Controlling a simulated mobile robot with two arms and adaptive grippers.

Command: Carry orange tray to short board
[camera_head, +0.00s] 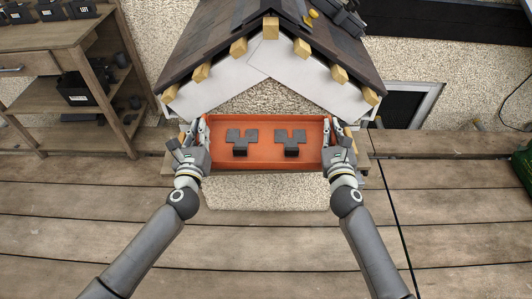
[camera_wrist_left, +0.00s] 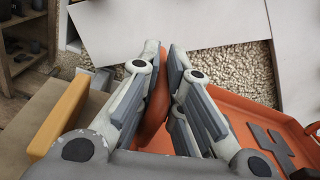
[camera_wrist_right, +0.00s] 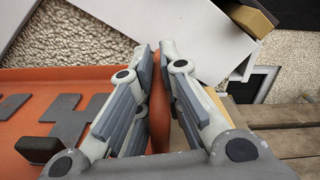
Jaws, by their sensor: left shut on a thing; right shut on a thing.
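The orange tray (camera_head: 265,163) is in the middle of the head view, below the gable of a small roof. Two dark grey tiles, a left one (camera_head: 241,140) and a right one (camera_head: 290,140), lie in it side by side. My left gripper (camera_head: 199,128) is shut on the tray's left rim, and the left wrist view shows this rim (camera_wrist_left: 156,108) between the fingers. My right gripper (camera_head: 332,130) is shut on the right rim, which shows between the fingers in the right wrist view (camera_wrist_right: 158,110). The tray looks level. I cannot tell which piece is the short board.
The roof (camera_head: 270,55) with yellow rafter ends stands right behind the tray. A wooden shelf unit (camera_head: 85,75) with dark items stands at the left. Pale wooden pieces (camera_wrist_left: 60,115) show beside the tray's ends. The plank deck (camera_head: 280,245) in front is clear.

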